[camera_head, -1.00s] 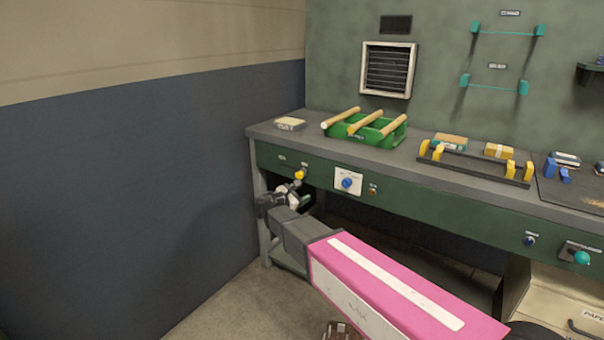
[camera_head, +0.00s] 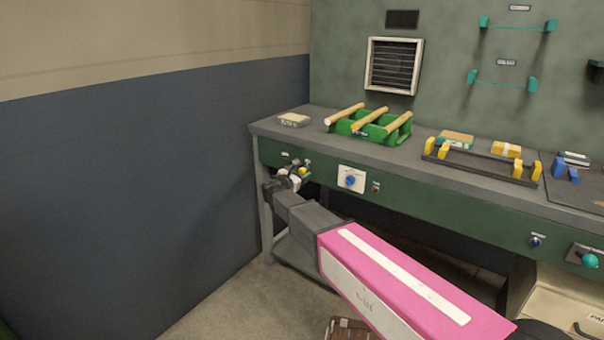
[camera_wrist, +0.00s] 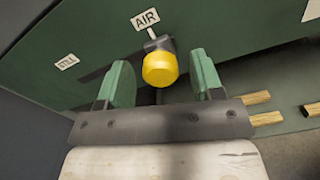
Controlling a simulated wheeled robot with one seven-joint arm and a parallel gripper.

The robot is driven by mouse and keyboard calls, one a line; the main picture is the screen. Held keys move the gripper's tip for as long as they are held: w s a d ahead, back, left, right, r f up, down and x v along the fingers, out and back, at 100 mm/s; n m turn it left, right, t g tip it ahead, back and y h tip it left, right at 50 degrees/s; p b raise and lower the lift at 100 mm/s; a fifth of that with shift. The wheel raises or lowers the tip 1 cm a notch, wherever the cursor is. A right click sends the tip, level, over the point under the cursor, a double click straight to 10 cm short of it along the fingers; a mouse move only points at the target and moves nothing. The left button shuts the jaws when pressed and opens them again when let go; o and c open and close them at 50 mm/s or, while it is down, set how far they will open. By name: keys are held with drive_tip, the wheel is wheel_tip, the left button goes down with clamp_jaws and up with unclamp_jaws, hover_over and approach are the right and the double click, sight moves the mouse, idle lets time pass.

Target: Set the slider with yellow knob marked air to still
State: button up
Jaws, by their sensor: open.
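The yellow knob (camera_wrist: 160,69) of the slider sits in the middle of the wrist view, just below the AIR label (camera_wrist: 145,19). The STILL label (camera_wrist: 66,62) is to its left on the green panel, with a dark slot running from the knob toward that side. My gripper (camera_wrist: 162,82) is open, with one green finger on each side of the knob and a gap showing at both. In the head view my gripper (camera_head: 290,180) is at the bench's left front, and the yellow knob (camera_head: 303,170) shows partly beside it.
A white plate with a blue knob (camera_head: 351,180) is right of the slider on the bench front (camera_head: 440,206). A green rack with wooden rods (camera_head: 372,128) stands on the bench. The dark wall is close on the left.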

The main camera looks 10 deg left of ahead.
sight(284, 160)
drive_tip(key=shift+w+d, duration=0.25)
drive_tip(key=shift+w, duration=0.3)
clamp_jaws()
drive_tip(key=w+a, duration=0.1)
drive_tip(key=a, duration=0.2)
drive_tip(key=w+a, duration=0.2)
drive_tip(key=a, duration=0.2)
drive_tip(key=w+a, duration=0.1)
drive_tip(key=a, duration=0.3)
drive_tip(key=shift+w+a, duration=0.25)
drive_tip(key=shift+w, duration=0.1)
unclamp_jaws()
drive_tip(key=shift+a, duration=0.1)
